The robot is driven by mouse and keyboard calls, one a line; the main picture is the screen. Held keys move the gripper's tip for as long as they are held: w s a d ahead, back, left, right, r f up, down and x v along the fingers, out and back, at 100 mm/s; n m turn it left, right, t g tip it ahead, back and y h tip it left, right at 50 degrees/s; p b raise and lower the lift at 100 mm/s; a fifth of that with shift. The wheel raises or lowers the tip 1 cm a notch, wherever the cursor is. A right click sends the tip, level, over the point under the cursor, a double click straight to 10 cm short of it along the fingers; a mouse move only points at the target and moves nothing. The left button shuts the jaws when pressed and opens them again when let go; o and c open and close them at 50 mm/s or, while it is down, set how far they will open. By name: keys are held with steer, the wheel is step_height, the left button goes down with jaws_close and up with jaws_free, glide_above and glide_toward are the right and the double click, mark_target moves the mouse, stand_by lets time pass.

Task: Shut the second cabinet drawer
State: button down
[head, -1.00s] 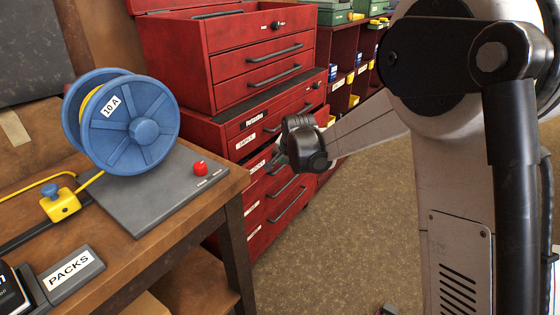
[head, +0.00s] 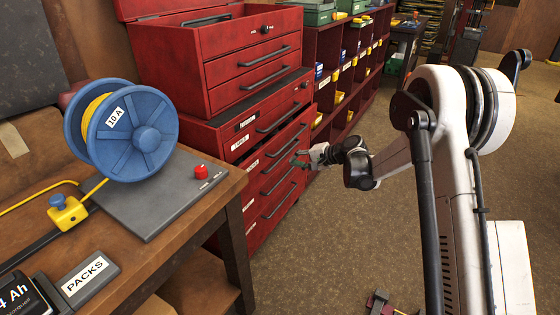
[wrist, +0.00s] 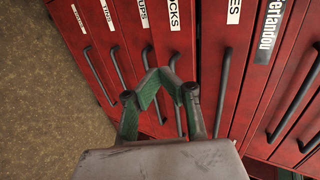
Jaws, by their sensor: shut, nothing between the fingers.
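The red drawer cabinet (head: 262,210) stands behind the bench, with several labelled drawers and dark bar handles. The second drawer (head: 240,143), just under the drawer with the brand plate, has a label ending in "ES" in the wrist view (wrist: 232,50). A dark strip runs along its lower edge; it seems to stand slightly proud of the drawers below, but how far I cannot tell. My gripper (head: 298,160) is shut and empty in front of the cabinet's right part. In the wrist view its green-padded fingers (wrist: 160,82) overlap the drawers below the second one. Contact is unclear.
A red tool chest (head: 225,60) sits on the cabinet. The wooden bench (head: 215,205) at left bears a blue cable reel (head: 130,130) and a red button (head: 201,171). Red shelving (head: 325,75) with bins stands behind. The brown floor (head: 310,250) right of the cabinet is mostly clear.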

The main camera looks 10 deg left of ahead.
steer(key=b, duration=0.2)
glide_toward(262, 162)
step_height(262, 162, down, 4)
steer(key=a, duration=0.2)
steer(key=shift+w+a+r, duration=0.15)
steer(key=shift+w+a, duration=0.3)
steer(key=shift+a, duration=0.1)
steer(key=shift+w+a+r, duration=0.15)
steer(key=shift+w+a, duration=0.35)
steer(key=shift+a, duration=0.1)
steer(key=shift+w+a, duration=0.3)
steer(key=shift+a, duration=0.35)
